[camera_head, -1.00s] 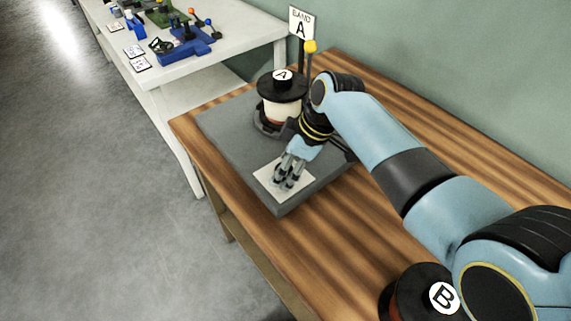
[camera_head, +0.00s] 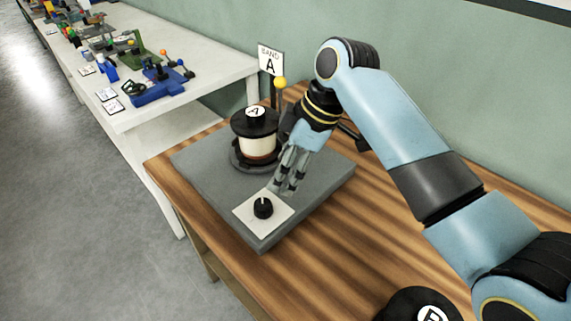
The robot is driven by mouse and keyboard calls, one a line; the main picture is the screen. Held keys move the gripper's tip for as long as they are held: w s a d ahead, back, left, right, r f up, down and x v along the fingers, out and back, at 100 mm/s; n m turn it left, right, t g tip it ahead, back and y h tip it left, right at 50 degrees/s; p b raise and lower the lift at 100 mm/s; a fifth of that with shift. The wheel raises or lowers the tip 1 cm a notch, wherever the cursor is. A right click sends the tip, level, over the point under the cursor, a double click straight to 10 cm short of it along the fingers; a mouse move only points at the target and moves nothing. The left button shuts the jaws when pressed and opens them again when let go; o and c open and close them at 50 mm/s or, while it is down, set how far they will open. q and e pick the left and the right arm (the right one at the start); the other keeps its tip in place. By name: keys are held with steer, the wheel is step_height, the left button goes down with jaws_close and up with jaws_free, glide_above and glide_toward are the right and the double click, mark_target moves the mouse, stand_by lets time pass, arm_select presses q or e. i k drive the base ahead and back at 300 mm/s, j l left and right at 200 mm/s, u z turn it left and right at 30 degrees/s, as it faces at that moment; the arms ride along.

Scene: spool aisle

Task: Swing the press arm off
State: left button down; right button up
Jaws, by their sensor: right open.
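A spool marked A (camera_head: 256,140), with a black top and a pale, brown-edged body, stands upright on a grey base plate (camera_head: 206,174). Just behind it rises a dark lever with a yellow ball (camera_head: 280,84). I cannot tell how it joins the press, since my right arm hides part of that area. A black knob with a white mark (camera_head: 263,208) sits on a white plate at the front corner of the base. My right gripper (camera_head: 283,189) is open and empty, pointing down just behind and right of the knob, apart from it. My left gripper is not in view.
A sign reading A (camera_head: 270,61) stands behind the spool. Another black-topped spool, marked B (camera_head: 420,306), is at the bottom edge. A white table (camera_head: 190,84) with several colourful devices is at the upper left. Bare wooden bench top (camera_head: 312,262) lies in front.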

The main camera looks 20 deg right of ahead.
mark_target(280, 82)
steer(key=k+j, duration=0.1)
steer(key=j, duration=0.3)
steer(key=k+j, duration=0.1)
steer(key=j, duration=0.3)
steer(key=k+j, duration=0.1)
steer(key=j, duration=0.3)
